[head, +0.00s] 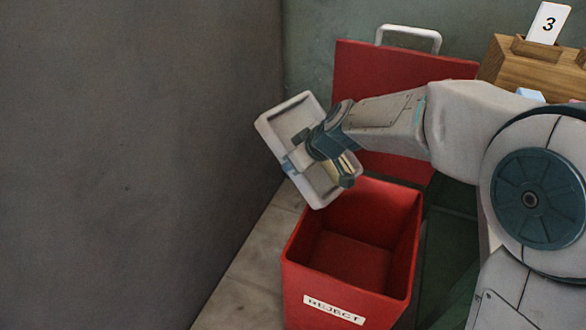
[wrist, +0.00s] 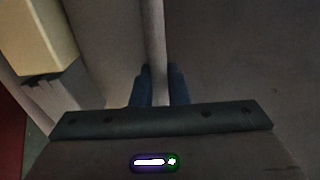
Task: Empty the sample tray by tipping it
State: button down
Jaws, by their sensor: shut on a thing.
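The sample tray (head: 265,128) is pale, with a raised rim and a divider across its middle. It is held steeply tilted above the back left of the red REJECT bin (head: 393,285). My gripper (head: 293,162) is shut on the tray's divider; the wrist view shows dark fingertips (wrist: 158,88) on either side of this pale bar (wrist: 154,35). A yellowish block with a dark end (wrist: 38,40) shows at the wrist view's upper left. A similar piece (head: 347,164) shows beside my gripper in the head view, partly hidden. I cannot tell if it touches the tray.
The bin is open at the top, and its visible floor looks bare. A red panel (head: 360,70) with a white handle (head: 408,38) stands behind it. A wooden block (head: 510,70) holds a card marked 3 (head: 547,24) at upper right. A grey wall (head: 130,150) fills the left.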

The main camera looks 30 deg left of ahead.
jog(key=shift+s+d+r+t+y+b, duration=0.25)
jog(key=shift+d+y+b, duration=0.35)
jog(key=shift+b, duration=1.85)
jog(key=shift+s+d+r+t+y+b, duration=0.15)
jog(key=shift+d+r+y+b, duration=0.4)
jog(key=shift+b, duration=1.9)
jog(key=y+b, duration=0.1)
jog(key=b, duration=0.2)
jog(key=d+y+b, duration=0.1)
jog(key=b, duration=0.3)
jog(key=shift+s+d+t, duration=0.15)
jog(key=shift+d+t, duration=0.15)
